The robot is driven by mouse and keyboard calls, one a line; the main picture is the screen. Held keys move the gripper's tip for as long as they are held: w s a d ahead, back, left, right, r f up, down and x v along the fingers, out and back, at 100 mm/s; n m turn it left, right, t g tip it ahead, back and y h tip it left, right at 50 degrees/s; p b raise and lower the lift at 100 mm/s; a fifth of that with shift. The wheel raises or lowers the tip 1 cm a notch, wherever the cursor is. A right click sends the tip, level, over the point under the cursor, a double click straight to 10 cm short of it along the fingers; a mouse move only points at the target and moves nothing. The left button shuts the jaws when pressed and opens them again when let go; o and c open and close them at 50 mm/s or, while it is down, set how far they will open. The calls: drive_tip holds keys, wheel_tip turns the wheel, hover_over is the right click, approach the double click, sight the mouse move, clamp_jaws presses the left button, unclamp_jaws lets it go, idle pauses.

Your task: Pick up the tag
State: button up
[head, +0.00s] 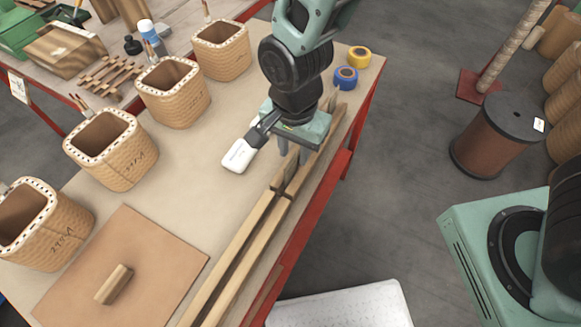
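My gripper (293,154) points down over the wooden slats at the right side of the near table. Its two grey fingers show apart, with nothing visible between them, though the view from above hides part of the tips. I cannot say for sure which thing is the tag. A small white card (20,87) with faint marks hangs at the red edge of the back table, far left.
A brown board (130,270) with a wooden block (114,285) lies at the front. Long wooden slats (240,255) run along the right edge. Blue (346,77) and yellow (359,56) tape rolls lie behind my gripper. The table's middle is clear.

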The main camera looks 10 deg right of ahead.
sight(291, 159)
drive_tip(key=shift+a+f+p, duration=0.15)
drive_tip(key=shift+f+p, duration=0.1)
drive_tip(key=shift+f, duration=1.1)
drive_tip(key=shift+a+f+p, duration=0.15)
drive_tip(key=shift+f+p, duration=0.1)
drive_tip(key=shift+f, duration=1.05)
clamp_jaws()
